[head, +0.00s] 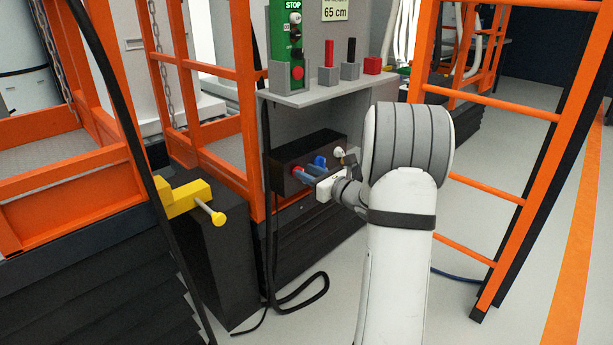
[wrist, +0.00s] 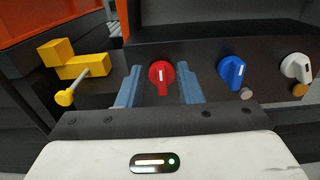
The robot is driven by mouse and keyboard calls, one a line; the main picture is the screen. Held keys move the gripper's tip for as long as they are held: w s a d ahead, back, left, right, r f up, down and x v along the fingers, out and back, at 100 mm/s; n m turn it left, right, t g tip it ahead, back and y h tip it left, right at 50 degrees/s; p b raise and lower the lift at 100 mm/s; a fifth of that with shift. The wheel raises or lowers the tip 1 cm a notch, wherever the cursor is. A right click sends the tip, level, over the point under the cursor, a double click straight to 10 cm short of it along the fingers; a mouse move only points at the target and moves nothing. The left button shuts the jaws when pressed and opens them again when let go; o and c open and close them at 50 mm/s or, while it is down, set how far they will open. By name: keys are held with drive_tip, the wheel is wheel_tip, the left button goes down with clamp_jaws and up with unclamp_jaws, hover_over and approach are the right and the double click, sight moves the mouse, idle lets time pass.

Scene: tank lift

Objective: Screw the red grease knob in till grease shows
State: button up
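The red grease knob (wrist: 161,76) is on the front of a black box (head: 284,177), with a white mark on its face. In the head view only a bit of the red knob (head: 296,170) shows beside my gripper. My gripper (wrist: 161,86) is open, with one blue-grey finger on each side of the red knob. A gap shows between each finger and the knob in the wrist view. In the head view my gripper (head: 305,173) reaches the box from the right. No grease is visible.
A blue knob (wrist: 232,72) and a white knob (wrist: 297,67) sit right of the red one. A yellow block with a rod (head: 190,200) juts out at left. A shelf (head: 325,92) hangs above, and an orange ladder (head: 480,190) stands at right. A black cable (head: 300,300) loops below.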

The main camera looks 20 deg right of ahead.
drive_tip(key=shift+w+a, duration=0.15)
drive_tip(key=shift+w, duration=0.15)
